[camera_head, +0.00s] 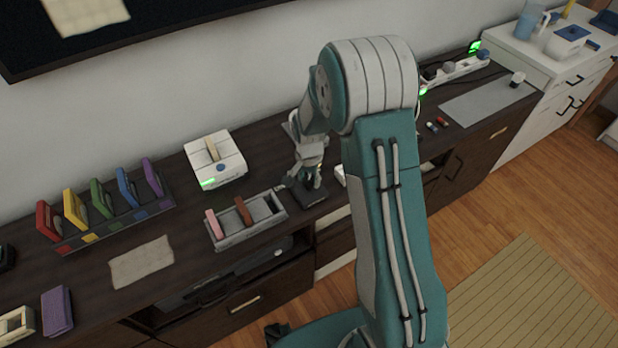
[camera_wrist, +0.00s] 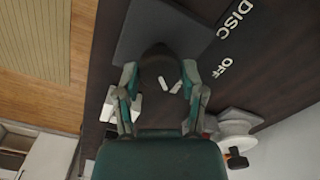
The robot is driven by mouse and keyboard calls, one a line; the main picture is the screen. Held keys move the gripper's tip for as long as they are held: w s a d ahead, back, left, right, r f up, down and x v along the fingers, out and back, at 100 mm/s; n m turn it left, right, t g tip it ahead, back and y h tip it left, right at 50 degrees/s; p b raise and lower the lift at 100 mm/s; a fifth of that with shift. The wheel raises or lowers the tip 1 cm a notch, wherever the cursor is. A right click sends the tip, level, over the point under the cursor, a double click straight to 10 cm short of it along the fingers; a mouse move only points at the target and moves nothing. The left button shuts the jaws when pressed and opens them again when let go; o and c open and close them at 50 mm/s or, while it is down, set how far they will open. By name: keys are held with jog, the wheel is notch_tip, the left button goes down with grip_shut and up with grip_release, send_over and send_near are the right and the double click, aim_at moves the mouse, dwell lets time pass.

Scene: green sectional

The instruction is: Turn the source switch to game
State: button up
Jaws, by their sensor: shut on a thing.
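Small white marks lie just below the knob between the fingers. In the camera_head view my gripper (camera_head: 308,183) is down at a dark flat unit (camera_head: 314,197) on the cabinet top; the knob is hidden there.
A grey tray (camera_head: 262,229) with pink and brown pieces stands just left of my gripper. A white console (camera_head: 217,172) with a green light is behind it. A rack (camera_head: 70,246) of coloured cases and a beige cloth (camera_head: 141,262) lie further left. My arm hides the middle right.

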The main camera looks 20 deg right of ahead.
aim_at(308, 179)
jog(key=shift+f, duration=0.1)
jog(key=o, duration=1.1)
jog(key=shift+o, duration=0.2)
jog(key=shift+a, duration=0.1)
jog(key=shift+r, duration=0.2)
notch_tip(308, 179, up, 12)
jog(key=shift+f, duration=0.2)
